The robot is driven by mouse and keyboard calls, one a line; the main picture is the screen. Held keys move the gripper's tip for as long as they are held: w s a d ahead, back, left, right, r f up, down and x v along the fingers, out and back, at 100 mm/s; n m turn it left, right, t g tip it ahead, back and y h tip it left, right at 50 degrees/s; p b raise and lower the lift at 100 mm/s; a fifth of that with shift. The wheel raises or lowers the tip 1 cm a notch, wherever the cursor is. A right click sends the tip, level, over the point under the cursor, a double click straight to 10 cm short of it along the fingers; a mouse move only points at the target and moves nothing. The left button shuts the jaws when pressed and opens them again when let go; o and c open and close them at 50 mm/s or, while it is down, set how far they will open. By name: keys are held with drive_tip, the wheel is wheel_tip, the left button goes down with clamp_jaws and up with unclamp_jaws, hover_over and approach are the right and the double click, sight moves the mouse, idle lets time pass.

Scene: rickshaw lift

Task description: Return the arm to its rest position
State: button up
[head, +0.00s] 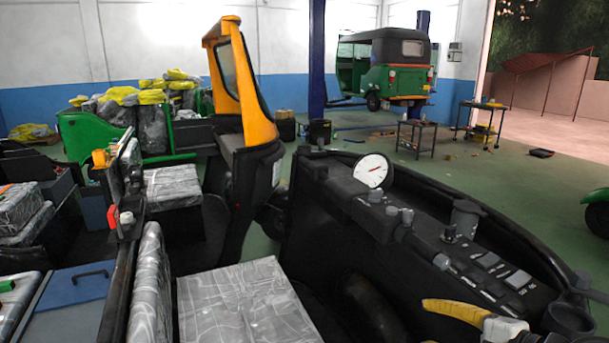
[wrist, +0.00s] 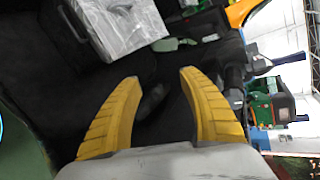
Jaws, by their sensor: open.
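My gripper (head: 452,309) shows at the lower right of the head view, beside a black console, with one curved yellow finger pointing left from a pale wrist. In the wrist view my gripper (wrist: 158,76) has its two ridged yellow fingers spread wide apart, with nothing held between them. Behind the fingers is a dark surface. Most of my arm is hidden or cut off by the frame edge, so its full pose cannot be told.
The black console (head: 400,225) carries a round white gauge (head: 371,171) and knobs. A plastic-wrapped seat (head: 245,305) is left of my gripper. A yellow-and-black vehicle frame (head: 240,90) stands ahead. A green rickshaw (head: 395,72) is at the back. Green floor (head: 480,190) lies beyond the console.

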drive_tip(key=s+a+f+n+g+h, duration=0.1)
drive_tip(key=s+a+n+g+h, duration=0.3)
drive_tip(key=n, duration=1.2)
drive_tip(key=shift+s+a+f+h, duration=0.35)
drive_tip(key=shift+s+a+h, duration=0.65)
drive_tip(key=shift+s, duration=0.8)
drive_tip(key=shift+d, duration=0.15)
